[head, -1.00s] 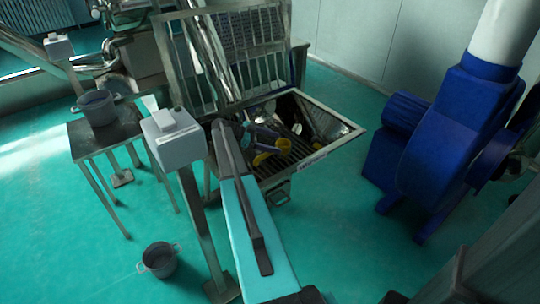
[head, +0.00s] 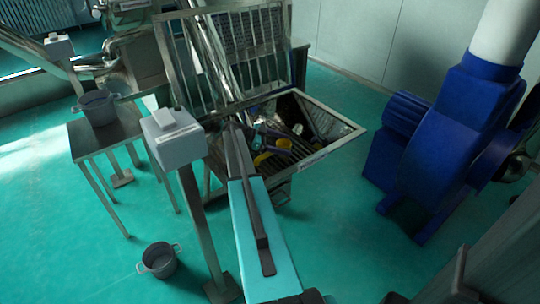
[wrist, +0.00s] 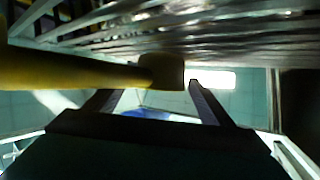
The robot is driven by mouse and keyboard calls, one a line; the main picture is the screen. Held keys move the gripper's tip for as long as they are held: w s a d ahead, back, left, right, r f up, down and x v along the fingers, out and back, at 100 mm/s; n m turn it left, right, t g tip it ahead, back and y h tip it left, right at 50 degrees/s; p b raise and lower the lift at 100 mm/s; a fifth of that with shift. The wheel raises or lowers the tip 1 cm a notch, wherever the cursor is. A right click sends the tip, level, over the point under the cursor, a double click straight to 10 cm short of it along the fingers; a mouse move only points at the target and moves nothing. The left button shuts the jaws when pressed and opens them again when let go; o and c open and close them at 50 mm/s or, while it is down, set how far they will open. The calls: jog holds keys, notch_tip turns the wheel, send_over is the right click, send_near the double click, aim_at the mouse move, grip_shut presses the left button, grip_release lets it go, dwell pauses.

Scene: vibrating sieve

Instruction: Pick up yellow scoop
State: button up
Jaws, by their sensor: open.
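The yellow scoop (head: 263,158) lies in the open metal hopper of the sieve in the head view, partly hidden by my arm. In the wrist view a long yellow handle (wrist: 70,72) comes in from the left edge and ends in a wider, darker yellow piece near the middle. My gripper (wrist: 152,92) is open, with its two fingers apart. The wider yellow end shows between and just beyond the fingertips; I cannot tell whether they touch it. In the head view my gripper is inside the hopper, close to the scoop, and its fingers are hard to make out.
The metal hopper (head: 340,138) has a barred floor and raised walls around the gripper. An upright barred grate (head: 192,62) stands behind it. A grey post box (head: 178,142) stands close left of my arm. A blue blower (head: 450,150) is at right, with open green floor between.

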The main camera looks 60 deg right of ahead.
jog(key=c, duration=1.1)
jog(key=shift+r, duration=0.1)
jog(key=shift+r+p, duration=0.45)
jog(key=shift+r, duration=4.5)
